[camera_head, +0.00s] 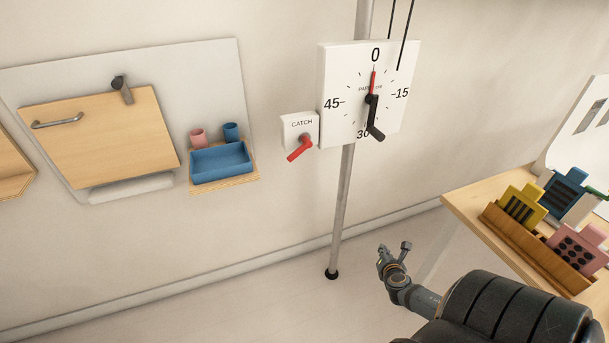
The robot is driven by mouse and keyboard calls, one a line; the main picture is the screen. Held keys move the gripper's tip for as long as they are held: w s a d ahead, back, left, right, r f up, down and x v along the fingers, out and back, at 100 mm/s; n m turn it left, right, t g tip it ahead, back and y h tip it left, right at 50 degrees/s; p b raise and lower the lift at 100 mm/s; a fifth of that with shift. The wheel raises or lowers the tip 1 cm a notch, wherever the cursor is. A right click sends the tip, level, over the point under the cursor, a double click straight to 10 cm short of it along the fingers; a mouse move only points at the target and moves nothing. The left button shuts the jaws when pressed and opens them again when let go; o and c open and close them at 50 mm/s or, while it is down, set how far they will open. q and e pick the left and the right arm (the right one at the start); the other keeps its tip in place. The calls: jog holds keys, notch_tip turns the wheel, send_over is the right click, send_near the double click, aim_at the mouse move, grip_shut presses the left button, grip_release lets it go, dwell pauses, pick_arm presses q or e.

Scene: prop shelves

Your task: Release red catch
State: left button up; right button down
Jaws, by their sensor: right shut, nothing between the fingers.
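The red catch (298,150) is a small lever on a white box (299,127) marked CATCH. The lever slants down and to the left from its pivot. The box sits at the left edge of a white dial panel (343,80) on a grey pole. My right gripper (393,253) is shut and empty. In the picture it is below and to the right of the catch, well apart from it. My left gripper is not in view.
The dial's red hand (373,82) points near 0, above a black crank (374,118). A blue tray (220,163) with two cups is on a wall shelf at left. A table (468,205) with coloured blocks in a wooden rack (532,240) stands at right.

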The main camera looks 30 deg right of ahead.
aim_at(298, 149)
jog(key=w+a+r+n+t+y+b, duration=0.1)
jog(key=w+a+r+n+t, duration=0.3)
jog(key=r, duration=0.4)
jog(key=w+a+r+n+t+y+b, duration=0.1)
jog(key=w+a+r+n+t, duration=0.2)
jog(key=w+r+n, duration=0.4)
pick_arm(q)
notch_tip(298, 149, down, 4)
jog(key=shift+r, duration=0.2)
pick_arm(e)
jog(key=a+r+n+t+y, duration=0.4)
jog(key=a+r+n, duration=0.4)
jog(key=a+r, duration=0.2)
jog(key=shift+a+r, duration=0.3)
jog(key=shift+r, duration=0.55)
pick_arm(q)
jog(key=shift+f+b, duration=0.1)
jog(key=shift+b, duration=0.2)
pick_arm(e)
jog(key=shift+w, duration=0.25)
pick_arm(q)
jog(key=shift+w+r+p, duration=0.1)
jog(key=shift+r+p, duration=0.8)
pick_arm(e)
jog(key=w+a+r, duration=0.1)
jog(key=w+r, duration=0.4)
jog(key=w, duration=0.5)
jog(key=shift+a+r, duration=0.15)
